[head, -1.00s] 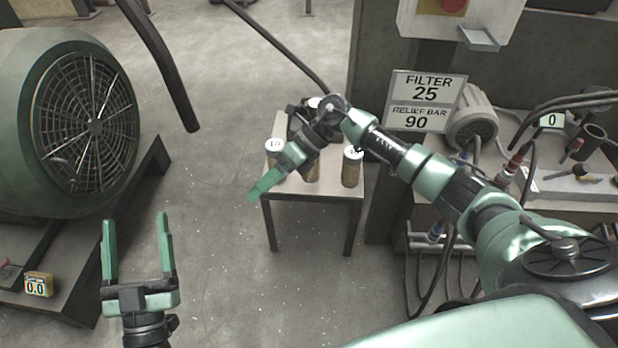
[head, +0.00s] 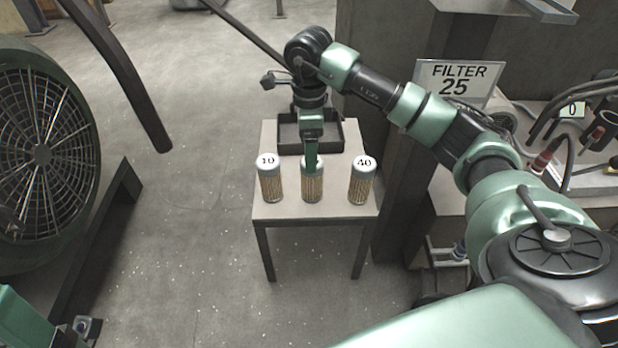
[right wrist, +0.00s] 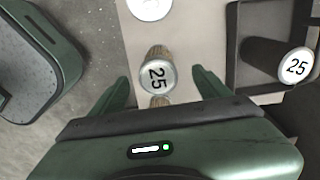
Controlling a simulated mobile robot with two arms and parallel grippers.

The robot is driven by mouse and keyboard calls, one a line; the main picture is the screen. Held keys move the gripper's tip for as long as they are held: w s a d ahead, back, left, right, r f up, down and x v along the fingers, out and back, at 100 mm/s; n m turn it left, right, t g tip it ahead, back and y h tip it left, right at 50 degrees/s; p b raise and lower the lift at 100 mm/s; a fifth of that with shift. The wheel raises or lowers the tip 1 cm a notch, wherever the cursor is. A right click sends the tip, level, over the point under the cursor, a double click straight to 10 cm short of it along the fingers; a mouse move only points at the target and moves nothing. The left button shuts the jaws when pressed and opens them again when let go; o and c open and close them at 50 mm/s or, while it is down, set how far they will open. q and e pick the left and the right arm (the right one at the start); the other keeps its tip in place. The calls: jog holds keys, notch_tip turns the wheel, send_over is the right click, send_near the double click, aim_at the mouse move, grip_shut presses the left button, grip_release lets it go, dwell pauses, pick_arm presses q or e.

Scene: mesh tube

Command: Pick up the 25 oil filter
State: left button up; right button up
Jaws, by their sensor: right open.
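Three pleated filters with white caps stand on the small table (head: 315,212). The filter marked 10 (head: 271,182) is on the left, the filter marked 40 (head: 361,184) on the right. The middle filter (head: 312,188) has its cap mostly hidden by my right gripper (head: 311,168) in the head view. The right wrist view shows a cap marked 25 (right wrist: 158,77) between the open fingers of the right gripper (right wrist: 160,80), with gaps on both sides. How far the fingertips are above or around the cap is hard to tell.
A sign (head: 455,80) reads FILTER 25. A large fan (head: 40,150) stands left.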

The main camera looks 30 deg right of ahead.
aim_at(312, 179)
jog(key=shift+f, duration=0.25)
jog(key=f+b, duration=0.1)
jog(key=f, duration=0.2)
jog(key=f+b, duration=0.1)
jog(key=f, duration=0.1)
jog(key=shift+s+d+b, duration=0.15)
jog(key=shift+s+b, duration=0.15)
jog(key=shift+b, duration=0.05)
grip_shut()
